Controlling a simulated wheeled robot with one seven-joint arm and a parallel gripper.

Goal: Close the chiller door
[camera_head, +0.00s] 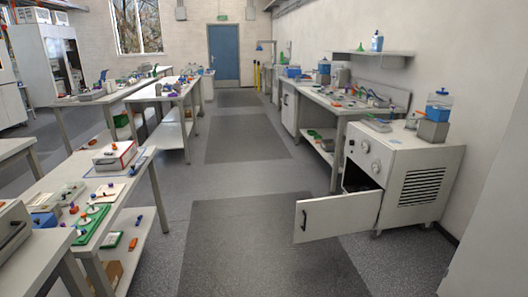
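The chiller (418,187) is a white cabinet on casters at the right, against the wall. Its front has round dials and its side has a dark vent grille. The chiller door (340,214) stands wide open, swung out toward the left of the picture, with a dark vertical handle (304,220) near its left edge. A dark opening shows behind the door, and most of the inside is hidden. My gripper is not in view.
The floor (240,225) left of the open door is clear, with dark mats along the aisle. A bench (338,115) stands behind the chiller. Cluttered benches, one at the near left (150,165), line the left side. Bottles and boxes (436,118) stand on the chiller top.

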